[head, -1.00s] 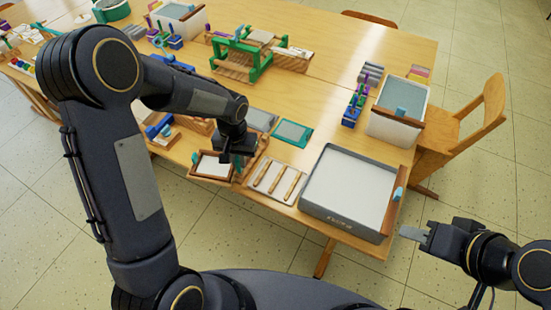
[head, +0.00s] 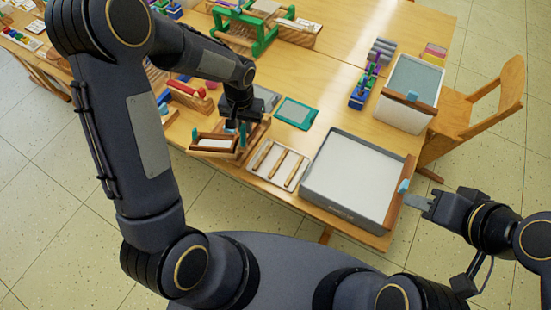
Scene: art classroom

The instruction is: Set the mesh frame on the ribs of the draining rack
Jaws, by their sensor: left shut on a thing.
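The mesh frame (head: 213,145) is a small brown wooden frame with a pale face, in the head view left of centre. My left gripper (head: 236,124) is shut on it at its right side. The frame is held by the table's front edge and looks tilted. The draining rack (head: 262,174) is a pale tray with several wooden ribs, just right of the held frame. The frame appears apart from the ribs. My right gripper (head: 421,203) is at the right, beside the large grey tub; its finger opening is not clear.
The grey tub (head: 345,212) with a pale content stands right of the rack. A teal-rimmed panel (head: 296,113) lies behind the rack. A white bin (head: 410,100) stands at the back right by a wooden chair (head: 498,95). Bare table lies behind the teal panel.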

